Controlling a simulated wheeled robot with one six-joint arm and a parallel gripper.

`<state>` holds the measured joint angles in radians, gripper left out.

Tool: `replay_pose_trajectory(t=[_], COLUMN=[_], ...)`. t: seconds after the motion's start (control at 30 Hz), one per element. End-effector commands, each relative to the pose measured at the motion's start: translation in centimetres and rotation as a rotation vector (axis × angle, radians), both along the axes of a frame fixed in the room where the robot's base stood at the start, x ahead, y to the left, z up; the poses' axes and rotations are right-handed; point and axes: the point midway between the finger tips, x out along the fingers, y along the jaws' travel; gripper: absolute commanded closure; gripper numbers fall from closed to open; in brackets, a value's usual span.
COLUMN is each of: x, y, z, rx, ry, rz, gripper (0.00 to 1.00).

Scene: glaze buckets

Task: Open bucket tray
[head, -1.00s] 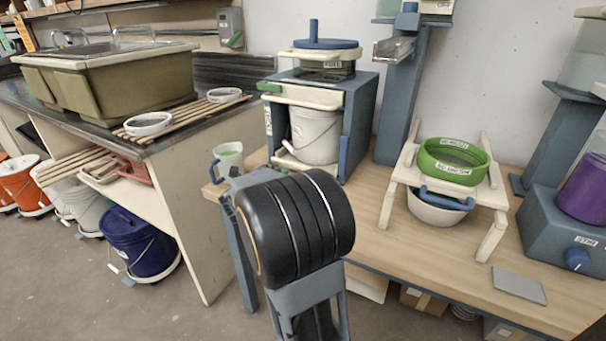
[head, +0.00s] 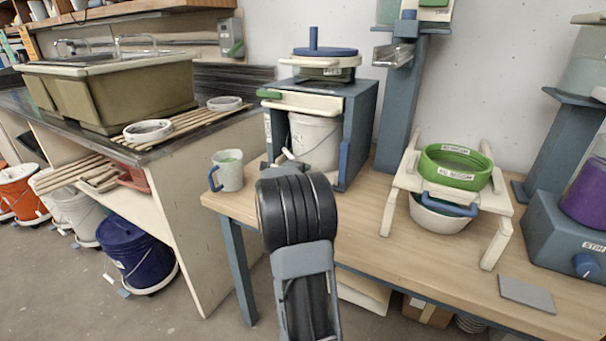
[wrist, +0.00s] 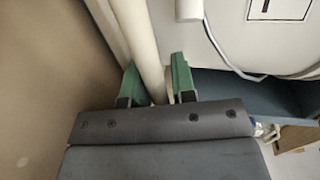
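The white bucket (head: 315,140) stands inside the blue cabinet (head: 356,130) at the back of the wooden table. A cream bar (wrist: 148,50), apparently the front handle of the tray under the bucket, runs between the green fingertips of my gripper (wrist: 158,82) in the wrist view. The fingers stand apart on either side of the bar, with a small gap at the right finger. The bucket's side (wrist: 225,40) and wire handle fill the upper right there. In the head view my black wrist hides most of the gripper and the tray front.
A cup with a blue handle (head: 228,171) stands at the table's left end, close to my arm. A cream stand (head: 490,208) holding a green sieve (head: 455,167) is to the right. The tabletop between cabinet and stand is clear.

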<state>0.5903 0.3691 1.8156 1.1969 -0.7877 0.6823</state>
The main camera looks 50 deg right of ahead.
Motion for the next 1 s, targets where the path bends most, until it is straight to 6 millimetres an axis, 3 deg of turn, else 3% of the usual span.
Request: replay_pose_trajectory(t=[0.27, 0.53, 1.0], x=[0.01, 0.01, -0.06], y=[-0.13, -0.10, -0.03], z=[-0.03, -0.02, 0.01], rx=[0.000, 0.000, 0.001], ry=[0.000, 0.000, -0.001], rz=[0.000, 0.000, -0.006], gripper=[0.75, 0.99, 1.00])
